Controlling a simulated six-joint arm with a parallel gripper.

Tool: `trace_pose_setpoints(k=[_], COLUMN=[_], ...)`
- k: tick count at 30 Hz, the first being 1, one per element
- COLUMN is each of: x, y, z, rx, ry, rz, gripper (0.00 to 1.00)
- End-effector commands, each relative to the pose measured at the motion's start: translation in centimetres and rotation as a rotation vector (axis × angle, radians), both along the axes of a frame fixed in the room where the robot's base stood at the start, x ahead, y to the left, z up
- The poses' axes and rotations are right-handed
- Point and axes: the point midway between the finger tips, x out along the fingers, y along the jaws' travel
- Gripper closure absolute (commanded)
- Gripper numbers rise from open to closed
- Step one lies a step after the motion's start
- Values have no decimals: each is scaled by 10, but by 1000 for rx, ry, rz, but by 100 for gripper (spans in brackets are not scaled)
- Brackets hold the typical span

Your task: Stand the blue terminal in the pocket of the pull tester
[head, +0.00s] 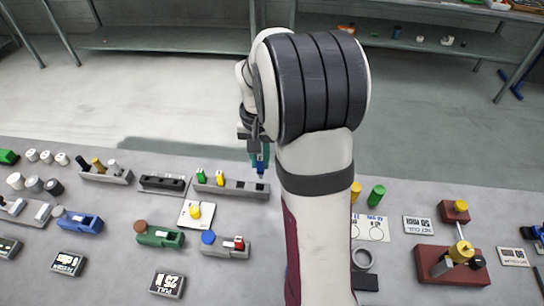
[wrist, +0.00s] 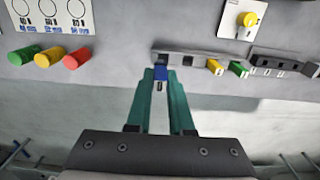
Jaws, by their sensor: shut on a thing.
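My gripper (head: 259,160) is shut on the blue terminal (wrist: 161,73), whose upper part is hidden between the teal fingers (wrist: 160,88). In the head view the terminal (head: 262,167) hangs just above the right end of a grey rail (head: 230,188). The rail holds a green and a yellow terminal standing at its left, with dark square pockets at its right. In the wrist view the terminal overlaps the rail's near edge. I cannot tell whether it touches. Which fixture is the pull tester is not clear; a card reading "PULL" (head: 168,284) lies at the front.
A black block (head: 162,182) and a grey rack with pegs (head: 106,175) stand left of the rail. A card with a yellow knob (head: 196,212) lies in front of it. A red fixture (head: 428,262) is at right. My arm hides the middle of the table.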

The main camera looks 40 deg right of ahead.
Motion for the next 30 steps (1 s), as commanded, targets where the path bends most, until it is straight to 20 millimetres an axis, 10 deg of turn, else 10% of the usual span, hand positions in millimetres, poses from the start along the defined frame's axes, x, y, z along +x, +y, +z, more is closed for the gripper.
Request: trace_pose_setpoints(k=[9, 15, 30], x=[43, 38, 35], y=[167, 241, 254], z=[-14, -20, -57], rx=[-1, 0, -1], ry=[1, 0, 1], rz=[15, 6, -1], gripper=[100, 100, 100])
